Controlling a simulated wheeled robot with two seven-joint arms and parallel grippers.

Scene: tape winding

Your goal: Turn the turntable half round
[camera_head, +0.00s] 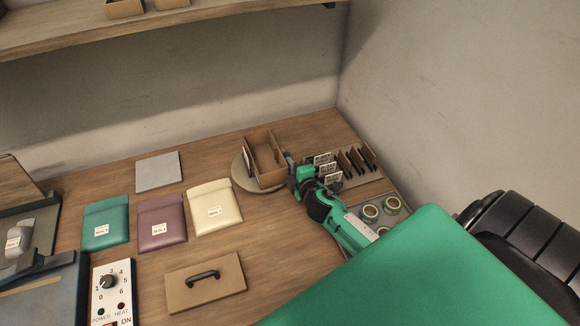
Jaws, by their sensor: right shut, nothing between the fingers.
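The turntable (240,174) is a round, pale disc at the back right of the wooden table. An open brown cardboard box (262,165) stands on it and hides much of its top. My right gripper (289,164) is shut and empty at the right side of the box, close to its wall. I cannot tell whether the fingers touch the box. My green and black right arm comes in from the lower right. My left gripper is not in view.
A rack of cards and brown dividers (358,160) stands right of my gripper, with tape rolls (370,212) in front. Green, purple and cream pouches (216,207) lie left of the turntable. A grey square (158,171) lies behind them. A handled brown board (206,282) lies in front.

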